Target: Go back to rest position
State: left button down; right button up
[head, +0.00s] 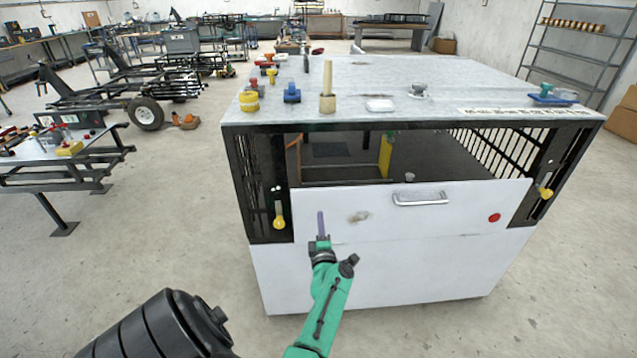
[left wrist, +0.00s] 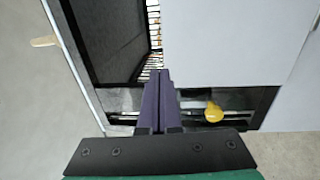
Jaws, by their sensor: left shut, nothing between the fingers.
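My left gripper (head: 320,214) is in front of the white front panel (head: 440,215) of a large cabinet, left of its metal handle (head: 420,198). Its purple fingers are shut together and empty; they also show in the left wrist view (left wrist: 157,75). A yellow knob (head: 279,221) on the cabinet's left black post is to the left of the fingers, apart from them. In the left wrist view a yellow knob (left wrist: 214,112) shows right of the fingers. My right gripper is not in view.
The cabinet's grey top (head: 450,75) carries several small items, including a wooden peg (head: 327,90) and a yellow round piece (head: 249,101). A red button (head: 494,217) is on the panel. A low bench (head: 60,150) stands at left. Floor around the cabinet is clear.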

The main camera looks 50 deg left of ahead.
pick_arm(q)
jog(key=s+d+f+m+t+h, duration=0.2)
jog(key=d+f+m+h, duration=0.7)
jog(key=d+f+m, duration=0.4)
jog(key=s+d+f+m+g+h, duration=0.2)
jog(key=s+d+f+m, duration=0.15)
jog(key=f, duration=0.25)
jog(key=s+d+f+m+g+h, duration=0.1)
jog(key=s+d+f+m+h, duration=0.2)
jog(key=f, duration=0.4)
jog(key=s+f+m+g, duration=0.3)
jog(key=s+f, duration=0.1)
jog(key=s, duration=0.6)
jog(key=s+d+f+m+g, duration=0.1)
jog(key=s+f+m+g, duration=0.3)
jog(key=s, duration=0.7)
jog(key=s+f+m+g, duration=0.3)
jog(key=s+f+m, duration=0.1)
jog(key=s, duration=0.6)
jog(key=shift+s+d+f+h, duration=0.15)
jog(key=shift+d+f+h, duration=0.05)
jog(key=shift+f+h, duration=0.25)
